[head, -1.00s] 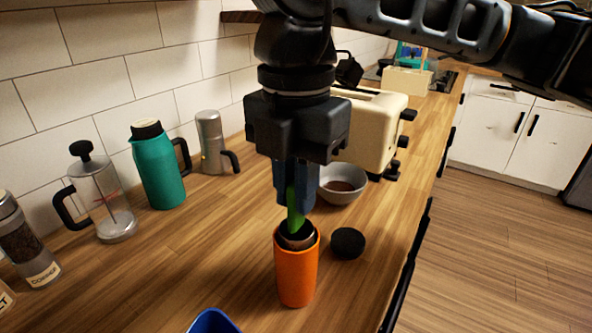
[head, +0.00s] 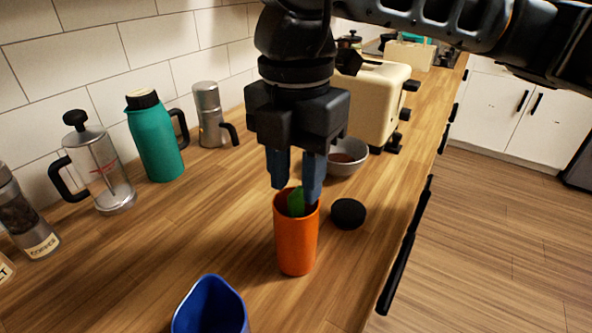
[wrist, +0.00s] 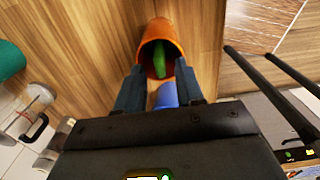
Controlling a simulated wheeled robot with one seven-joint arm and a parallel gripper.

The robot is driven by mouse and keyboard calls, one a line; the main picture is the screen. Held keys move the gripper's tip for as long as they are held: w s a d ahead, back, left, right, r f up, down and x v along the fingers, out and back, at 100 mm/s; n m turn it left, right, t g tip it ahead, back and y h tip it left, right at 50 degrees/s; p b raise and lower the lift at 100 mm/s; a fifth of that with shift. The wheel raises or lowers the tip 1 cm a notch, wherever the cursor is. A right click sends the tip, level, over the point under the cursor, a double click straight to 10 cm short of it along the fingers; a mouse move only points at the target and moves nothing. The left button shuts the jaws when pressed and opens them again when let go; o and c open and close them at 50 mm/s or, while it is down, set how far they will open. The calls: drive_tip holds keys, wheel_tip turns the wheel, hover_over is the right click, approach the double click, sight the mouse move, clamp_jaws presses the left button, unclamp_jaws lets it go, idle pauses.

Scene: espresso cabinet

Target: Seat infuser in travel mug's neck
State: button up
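The orange travel mug (head: 296,248) stands upright on the wooden counter. The infuser's green handle (head: 297,202) shows inside the mug's mouth, low against the rim; its body is hidden in the mug. The wrist view also shows the green handle (wrist: 159,60) lying slanted within the mug's open mouth (wrist: 175,34). My gripper (head: 294,193) is open, its two blue-grey fingers apart and empty, just above the mug's rim. The right finger's tip overlaps the rim in the head view; I cannot tell whether it touches.
A black round lid (head: 348,213) lies right of the mug. A blue container (head: 210,308) stands in front, left. A grey bowl (head: 344,160) and cream toaster (head: 375,105) are behind. A teal jug (head: 157,145), French press (head: 101,170) and moka pot (head: 210,117) line the wall.

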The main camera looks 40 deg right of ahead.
drive_tip(key=shift+o, duration=0.6)
drive_tip(key=shift+f+b, duration=0.1)
drive_tip(key=shift+b, duration=0.5)
